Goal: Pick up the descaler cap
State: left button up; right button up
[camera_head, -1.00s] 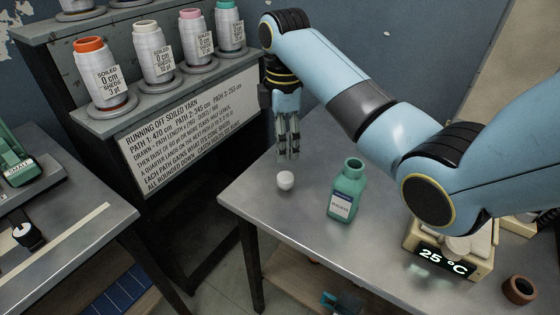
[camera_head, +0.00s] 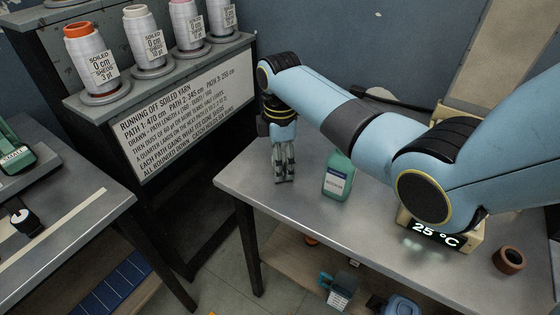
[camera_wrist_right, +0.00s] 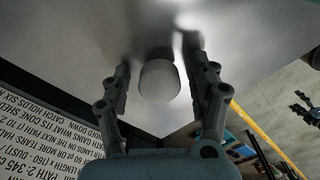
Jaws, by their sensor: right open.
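The descaler cap is a small white rounded piece on the metal table (camera_head: 240,180). In the right wrist view the cap (camera_wrist_right: 159,80) lies between the two fingers of my right gripper (camera_wrist_right: 165,85), with a gap on each side. In the head view my right gripper (camera_head: 284,178) points down at the table near its left corner and hides the cap. The right gripper is open. The green descaler bottle (camera_head: 339,176) stands upright and uncapped-looking parts are hidden behind my right arm.
A display device reading 25 °C (camera_head: 435,236) and a brown ring (camera_head: 508,260) are on the table's right side. A rack with yarn cones (camera_head: 92,62) and a printed sign (camera_head: 185,110) stands at the left. The table's front edge is close to the gripper.

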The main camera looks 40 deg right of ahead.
jog(key=c, duration=1)
